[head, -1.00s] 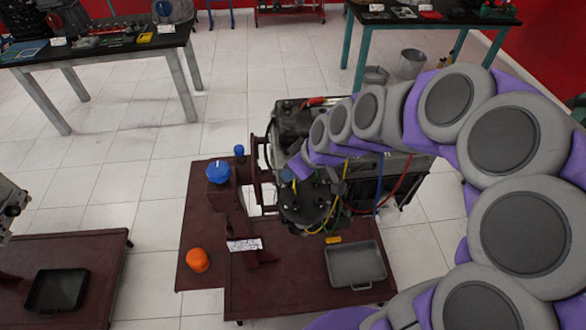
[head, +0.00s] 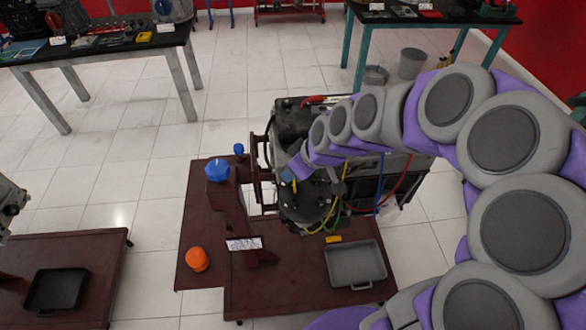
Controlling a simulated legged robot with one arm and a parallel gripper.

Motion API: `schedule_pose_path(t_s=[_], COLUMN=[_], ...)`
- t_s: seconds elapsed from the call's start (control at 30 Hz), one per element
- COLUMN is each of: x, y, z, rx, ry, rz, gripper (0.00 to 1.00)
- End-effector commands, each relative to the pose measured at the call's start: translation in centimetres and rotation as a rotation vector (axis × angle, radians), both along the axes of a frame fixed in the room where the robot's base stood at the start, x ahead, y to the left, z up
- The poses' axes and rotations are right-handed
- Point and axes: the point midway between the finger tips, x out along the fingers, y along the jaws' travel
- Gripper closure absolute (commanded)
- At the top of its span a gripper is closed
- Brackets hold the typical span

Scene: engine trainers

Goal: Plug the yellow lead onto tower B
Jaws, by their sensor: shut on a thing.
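The engine (head: 305,208) stands on a dark red stand. The yellow lead (head: 331,212) hangs in a loop down its front side, and its upper part runs up beside the end of my arm. My gripper (head: 303,170) is at the end of the arm, low over the engine's top; it is small and partly hidden by my arm links. It is shut on the yellow lead, but its fingers and the plug end are not clear. I cannot make out tower B or its label.
A red lead (head: 399,182), a blue lead (head: 379,198) and a green lead hang close by. The stand (head: 200,225) carries a grey tray (head: 355,265), an orange cap (head: 196,260), a blue knob (head: 217,170) and a white label (head: 244,244).

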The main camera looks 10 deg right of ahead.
Motion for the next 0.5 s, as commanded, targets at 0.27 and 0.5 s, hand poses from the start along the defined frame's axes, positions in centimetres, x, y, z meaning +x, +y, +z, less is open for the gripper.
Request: schedule_pose_path(t_s=[0.27,0.5], x=[0.00,0.00], y=[0.00,0.00], z=[-0.48,-0.59], rx=[0.000,0.000], ry=[0.000,0.000], rz=[0.000,0.000], gripper=[1.00,1.00])
